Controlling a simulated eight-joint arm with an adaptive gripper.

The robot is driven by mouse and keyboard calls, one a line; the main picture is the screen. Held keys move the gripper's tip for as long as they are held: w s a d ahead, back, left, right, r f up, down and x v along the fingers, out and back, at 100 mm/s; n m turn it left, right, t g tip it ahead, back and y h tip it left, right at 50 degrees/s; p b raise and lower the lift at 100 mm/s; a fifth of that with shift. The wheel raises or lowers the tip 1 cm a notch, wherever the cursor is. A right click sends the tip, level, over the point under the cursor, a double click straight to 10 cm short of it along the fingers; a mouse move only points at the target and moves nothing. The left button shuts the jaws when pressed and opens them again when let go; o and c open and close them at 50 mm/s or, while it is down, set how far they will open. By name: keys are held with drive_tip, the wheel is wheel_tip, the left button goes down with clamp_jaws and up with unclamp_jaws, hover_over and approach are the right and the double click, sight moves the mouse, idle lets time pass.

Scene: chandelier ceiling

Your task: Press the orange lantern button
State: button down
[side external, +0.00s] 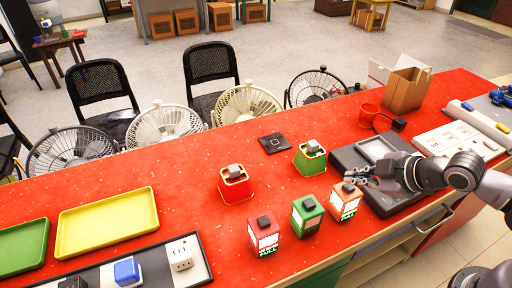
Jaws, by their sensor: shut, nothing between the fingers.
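The orange lantern (343,205) stands upright near the front edge of the red counter. It has glowing white side panels and a dark button (348,188) on top. My gripper (357,178) reaches in from the right, with its fingers shut and empty. The fingertips are close to the lantern's top, just right of and above the button in the picture. I cannot tell whether they touch it. A green lantern (306,216) and a red lantern (264,238), each with a dark top button, stand to the left.
A red box (235,190) and a green box (310,162) with grey tops stand behind the lanterns. A dark grey device (350,158) lies under my arm. Yellow (106,224) and green trays lie left. Fans line the far edge. The counter's middle left is clear.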

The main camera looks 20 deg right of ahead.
sight(352, 189)
drive_tip(key=shift+r, duration=3)
drive_tip(key=s+d+f+m+g+h, duration=0.1)
drive_tip(key=s+d+m+g+h, duration=0.1)
drive_tip(key=d+m, duration=0.7)
drive_tip(key=shift+s+f+m, duration=0.3)
drive_tip(key=shift+s+m, duration=0.4)
drive_tip(key=shift+m, duration=0.5)
